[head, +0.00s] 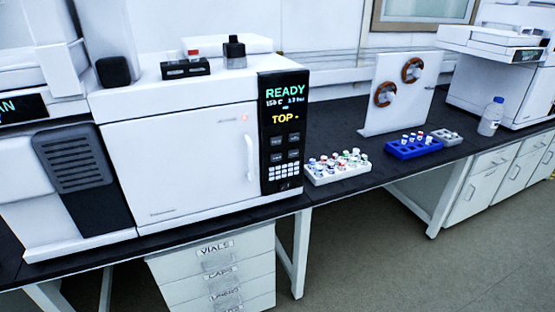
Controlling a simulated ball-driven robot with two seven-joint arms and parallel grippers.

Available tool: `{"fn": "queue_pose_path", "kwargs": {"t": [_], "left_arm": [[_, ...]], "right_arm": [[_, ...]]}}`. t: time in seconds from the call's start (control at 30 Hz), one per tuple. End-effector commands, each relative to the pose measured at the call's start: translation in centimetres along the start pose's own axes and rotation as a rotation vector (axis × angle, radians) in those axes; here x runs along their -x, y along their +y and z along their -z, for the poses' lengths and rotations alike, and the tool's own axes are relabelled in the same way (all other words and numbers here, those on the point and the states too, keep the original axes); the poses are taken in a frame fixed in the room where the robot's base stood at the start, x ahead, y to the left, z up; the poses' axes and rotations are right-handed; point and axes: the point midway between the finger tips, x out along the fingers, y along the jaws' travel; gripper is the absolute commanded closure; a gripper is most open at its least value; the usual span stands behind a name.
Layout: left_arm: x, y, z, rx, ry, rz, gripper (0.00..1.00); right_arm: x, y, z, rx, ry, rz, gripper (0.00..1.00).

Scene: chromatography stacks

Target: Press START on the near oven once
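The near oven (175,160) is a white box on the dark bench with its door shut and a vertical handle (250,158) at the door's right. Its black control panel (283,130) faces me and reads READY in green and TOP in yellow. Below the text are several dark keys (284,145) and a white keypad (284,171). The key labels are too small to read, so I cannot tell which is START. A small red light (245,118) glows on the door's upper right. Neither of my grippers is in view.
A white vial tray (338,180) sits right of the oven, then a blue rack (413,152) and a bottle (490,118). A white board with two brown coils (398,95) stands behind. Small items sit on the oven's top. Drawers (215,268) are below; floor at right is clear.

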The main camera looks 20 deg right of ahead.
Motion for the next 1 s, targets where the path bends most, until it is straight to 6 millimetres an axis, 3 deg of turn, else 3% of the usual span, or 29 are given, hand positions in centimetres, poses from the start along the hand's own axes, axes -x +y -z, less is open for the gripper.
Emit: {"fn": "queue_pose_path", "kwargs": {"t": [0.03,0.13,1.0], "left_arm": [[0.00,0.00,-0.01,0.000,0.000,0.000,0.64],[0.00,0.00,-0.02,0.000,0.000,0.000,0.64],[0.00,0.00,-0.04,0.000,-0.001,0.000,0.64]], "right_arm": [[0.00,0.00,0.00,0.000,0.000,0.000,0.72],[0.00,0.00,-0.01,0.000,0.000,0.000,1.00],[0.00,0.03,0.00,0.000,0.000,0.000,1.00]]}}
